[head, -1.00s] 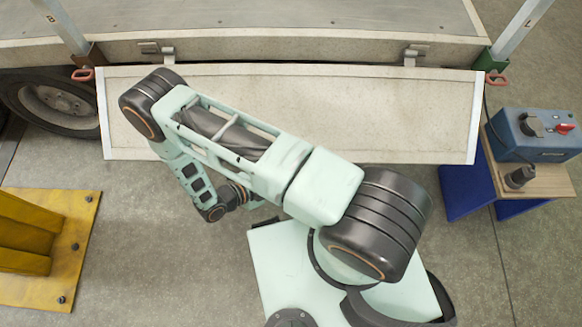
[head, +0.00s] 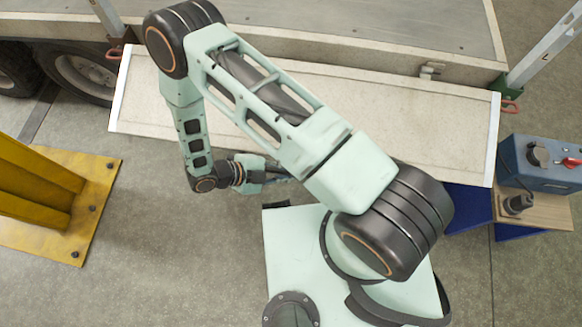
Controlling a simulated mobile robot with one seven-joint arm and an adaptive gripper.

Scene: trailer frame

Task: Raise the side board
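The side board (head: 400,125) is a long pale panel with white end strips, hanging folded down and outward from the edge of the trailer bed (head: 350,25). A latch or hinge fitting (head: 431,70) shows at its right top; the left fitting is hidden behind my arm. Red handles show at the left post (head: 115,52) and the right post (head: 510,106). My gripper (head: 282,178) is small in view, below the middle of the board's lower edge. Its fingers are partly hidden by my arm, and I cannot tell whether it touches the board or is open.
A yellow post base (head: 60,205) is bolted to the floor at the left. A blue box (head: 545,163) and a dark tool (head: 517,204) sit on a wooden-topped blue stand (head: 545,215) at the right. A trailer wheel (head: 85,72) is at the upper left. Concrete floor lies between.

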